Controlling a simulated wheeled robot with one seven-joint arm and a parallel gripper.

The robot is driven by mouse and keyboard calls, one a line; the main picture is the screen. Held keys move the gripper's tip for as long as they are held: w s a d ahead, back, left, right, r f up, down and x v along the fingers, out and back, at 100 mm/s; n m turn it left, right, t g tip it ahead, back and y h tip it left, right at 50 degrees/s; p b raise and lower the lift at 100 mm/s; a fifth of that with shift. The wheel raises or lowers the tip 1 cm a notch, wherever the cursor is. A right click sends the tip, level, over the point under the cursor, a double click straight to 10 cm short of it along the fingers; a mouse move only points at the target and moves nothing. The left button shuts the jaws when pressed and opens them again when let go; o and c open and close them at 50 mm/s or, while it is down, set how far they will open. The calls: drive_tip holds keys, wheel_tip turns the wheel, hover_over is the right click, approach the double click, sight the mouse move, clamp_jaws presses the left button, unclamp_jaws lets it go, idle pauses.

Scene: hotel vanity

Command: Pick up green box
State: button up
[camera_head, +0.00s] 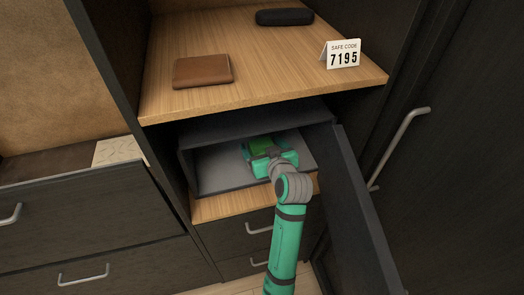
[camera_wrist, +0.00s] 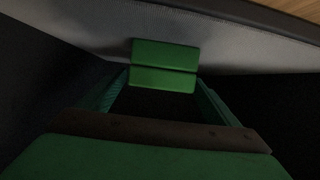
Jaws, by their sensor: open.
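The green box (camera_wrist: 164,64) lies on the light grey floor of the open safe. In the wrist view it is just beyond the fingertips, with a dark seam across it. In the head view the green box (camera_head: 260,144) is partly hidden by my gripper. My gripper (camera_head: 257,150) is inside the safe, reaching in from the front. In the wrist view my gripper (camera_wrist: 160,92) has its fingers apart with a dark gap between them, and nothing is held. Whether the fingertips touch the box is unclear.
The safe (camera_head: 215,170) has dark walls close around my gripper, and its door (camera_head: 360,210) stands open at right. Above it, a wooden shelf (camera_head: 215,45) holds a brown wallet (camera_head: 203,71), a dark case (camera_head: 284,17) and a safe code card (camera_head: 343,55). Drawers are below.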

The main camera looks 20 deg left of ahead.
drive_tip(key=c, duration=1.2)
drive_tip(key=shift+c, duration=0.2)
drive_tip(key=shift+r, duration=0.15)
